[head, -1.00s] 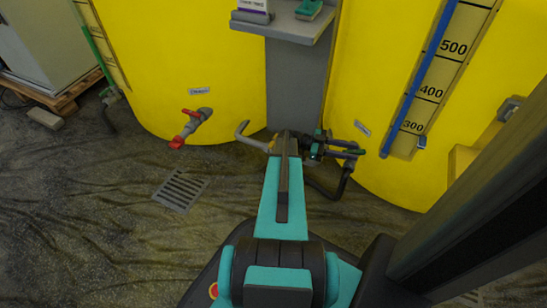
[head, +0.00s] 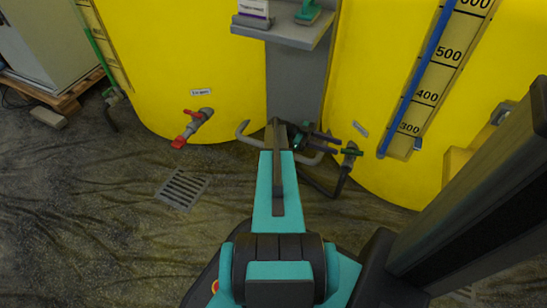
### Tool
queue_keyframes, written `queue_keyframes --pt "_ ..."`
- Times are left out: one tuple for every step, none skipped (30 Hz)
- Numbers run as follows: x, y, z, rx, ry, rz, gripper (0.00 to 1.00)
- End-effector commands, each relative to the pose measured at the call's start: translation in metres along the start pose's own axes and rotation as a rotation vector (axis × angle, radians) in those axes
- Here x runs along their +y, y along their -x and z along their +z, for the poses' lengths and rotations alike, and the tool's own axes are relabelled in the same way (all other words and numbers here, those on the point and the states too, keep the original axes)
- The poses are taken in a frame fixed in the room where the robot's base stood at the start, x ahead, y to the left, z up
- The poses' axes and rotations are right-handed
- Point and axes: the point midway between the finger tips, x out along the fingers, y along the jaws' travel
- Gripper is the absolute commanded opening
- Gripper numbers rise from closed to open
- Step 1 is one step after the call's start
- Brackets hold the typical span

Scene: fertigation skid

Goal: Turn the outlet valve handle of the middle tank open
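A green valve handle (head: 352,151) sits on a grey fitting with a dark hose, low in front of the right-hand yellow tank (head: 385,45). The handle lies roughly crosswise in the picture. My gripper (head: 334,143) is just left of it, its two dark fingers pointing right and apart, with nothing between them. A small gap shows between the fingertips and the handle. My arm hides part of the gripper's base. The left-hand yellow tank (head: 180,60) carries a red-handled valve (head: 186,133). The frame does not show which tank is the middle one.
A grey bent pipe (head: 243,130) shows by my wrist. A grey shelf (head: 285,35) on a post stands between the tanks. A floor drain grate (head: 182,189) lies left of my arm. Another hose fitting (head: 111,96) is at far left.

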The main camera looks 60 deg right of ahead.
Motion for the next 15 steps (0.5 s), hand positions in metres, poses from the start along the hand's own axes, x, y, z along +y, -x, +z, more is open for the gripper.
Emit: queue_keyframes --pt "-0.001 0.007 -0.001 0.000 0.000 -0.001 0.33" --pt "-0.001 0.010 -0.001 0.000 0.001 0.000 0.33" --pt "-0.001 0.015 -0.001 0.000 0.001 -0.001 0.33" --pt "0.002 0.016 -0.003 -0.005 0.012 -0.004 0.33" --pt "0.004 0.017 -0.004 -0.011 0.024 -0.008 0.33" --pt "0.007 0.019 -0.005 -0.017 0.041 -0.014 0.33" --pt "0.008 0.021 -0.005 -0.022 0.053 -0.018 0.33" --pt "0.010 0.023 -0.005 -0.028 0.064 -0.022 0.33" --pt "0.012 0.025 -0.006 -0.035 0.082 -0.028 0.33" --pt "0.013 0.027 -0.006 -0.040 0.094 -0.032 0.33" --pt "0.015 0.029 -0.007 -0.046 0.106 -0.037 0.33" --pt "0.017 0.032 -0.007 -0.052 0.124 -0.044 0.33" --pt "0.019 0.034 -0.008 -0.057 0.137 -0.048 0.33" --pt "0.021 0.036 -0.008 -0.063 0.150 -0.052 0.33" --pt "0.023 0.038 -0.008 -0.070 0.168 -0.057 0.33"
